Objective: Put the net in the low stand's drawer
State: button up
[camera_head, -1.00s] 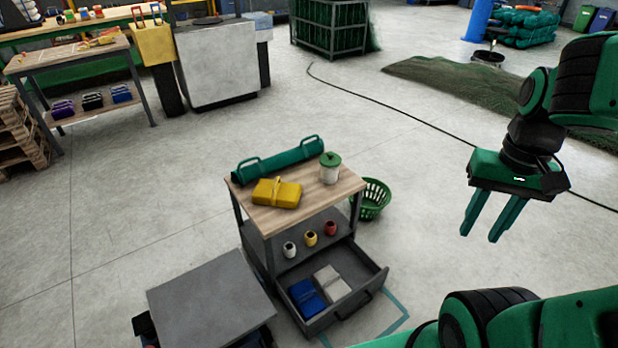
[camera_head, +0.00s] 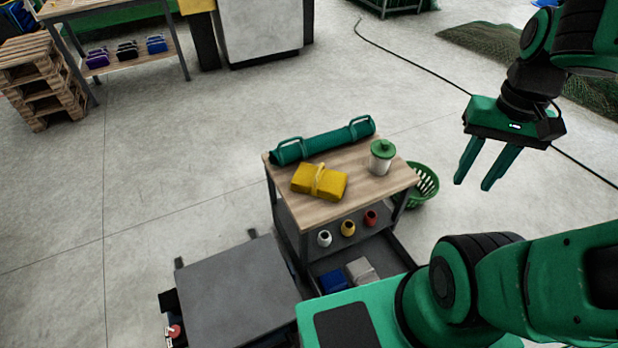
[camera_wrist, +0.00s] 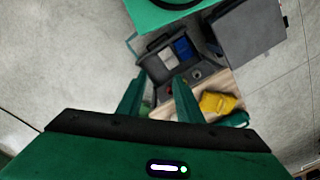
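A yellow folded bundle with a strap (camera_head: 319,182), which looks like the net, lies on the wooden top of the low stand (camera_head: 318,212). It also shows in the wrist view (camera_wrist: 217,103). The stand's drawer (camera_head: 398,252) is pulled open; my arm hides its front in the head view. A blue bundle (camera_wrist: 183,47) and a pale grey bundle (camera_wrist: 168,62) lie in the drawer. My gripper (camera_head: 473,186) is open and empty, in the air to the right of the stand in the head view. Its two fingers are apart in the wrist view (camera_wrist: 160,80).
A green roll with handles (camera_head: 322,141) and a green-lidded pot (camera_head: 381,158) share the stand's top. Three small jars (camera_head: 347,228) stand on the shelf below. A green basket (camera_head: 424,184) is behind the stand at right. A grey cart (camera_head: 232,293) stands at left.

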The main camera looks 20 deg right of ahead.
jog(key=shift+w+a, duration=0.1)
jog(key=shift+w, duration=0.05)
jog(key=w+f, duration=0.2)
jog(key=w, duration=1.3)
send_over(319, 169)
notch_tip(319, 169, down, 28)
jog(key=shift+f, duration=3.25)
grip_shut()
